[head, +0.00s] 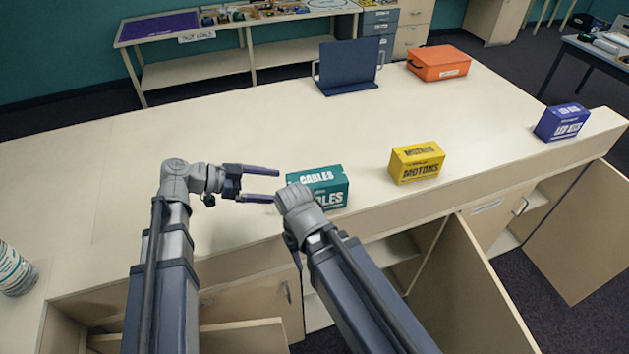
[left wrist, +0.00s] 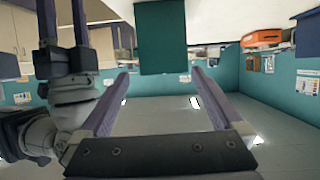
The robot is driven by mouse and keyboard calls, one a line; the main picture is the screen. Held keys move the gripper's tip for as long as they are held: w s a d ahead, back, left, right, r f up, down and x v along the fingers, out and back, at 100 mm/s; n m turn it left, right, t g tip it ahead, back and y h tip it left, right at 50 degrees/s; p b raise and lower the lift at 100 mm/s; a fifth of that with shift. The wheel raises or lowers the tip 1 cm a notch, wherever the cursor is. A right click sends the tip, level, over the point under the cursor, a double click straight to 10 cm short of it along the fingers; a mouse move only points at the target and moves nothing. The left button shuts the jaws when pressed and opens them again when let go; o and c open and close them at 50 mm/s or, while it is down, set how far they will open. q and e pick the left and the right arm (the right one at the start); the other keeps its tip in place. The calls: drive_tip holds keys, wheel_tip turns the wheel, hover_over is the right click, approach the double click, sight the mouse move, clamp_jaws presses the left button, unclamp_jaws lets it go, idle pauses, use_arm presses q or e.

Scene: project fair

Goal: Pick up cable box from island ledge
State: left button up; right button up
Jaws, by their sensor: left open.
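The cable box is a teal box marked CABLES (head: 322,178), upright near the front edge of the long ledge. In the left wrist view its plain teal side (left wrist: 161,38) shows beyond my fingertips. My left gripper (head: 277,185) is open and empty, its fingers pointing right at the box, just left of it. The fingers are not around it. My right arm's wrist covers the box's lower left corner in the head view. My right gripper is mostly hidden there; in the left wrist view (left wrist: 62,8) its two fingers stand apart with nothing between them.
A yellow MOTORS box (head: 417,163) and a blue box (head: 562,122) stand further right along the ledge. A dark blue stand (head: 348,66) and an orange case (head: 438,62) are behind. Cabinet doors (head: 462,285) hang open below.

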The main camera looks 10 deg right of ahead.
sight(317, 184)
use_arm(q)
drive_tip(key=b+x, duration=0.2)
drive_tip(key=x, duration=0.3)
drive_tip(key=shift+w+d+f, duration=0.1)
drive_tip(key=shift+w+d, duration=0.1)
drive_tip(key=shift+d+f+b, duration=0.15)
drive_tip(key=shift+d+b, duration=0.15)
drive_tip(key=shift+d, duration=0.4)
drive_tip(key=shift+d, duration=0.1)
drive_tip(key=x, duration=0.3)
drive_tip(key=b+x, duration=0.1)
drive_tip(key=x, duration=0.1)
drive_tip(key=shift+w+d+r, duration=0.15)
drive_tip(key=shift+w+r, duration=0.05)
drive_tip(key=shift+r, duration=0.15)
drive_tip(key=shift+c, duration=0.2)
drive_tip(key=c, duration=1.5)
drive_tip(key=shift+r, duration=0.1)
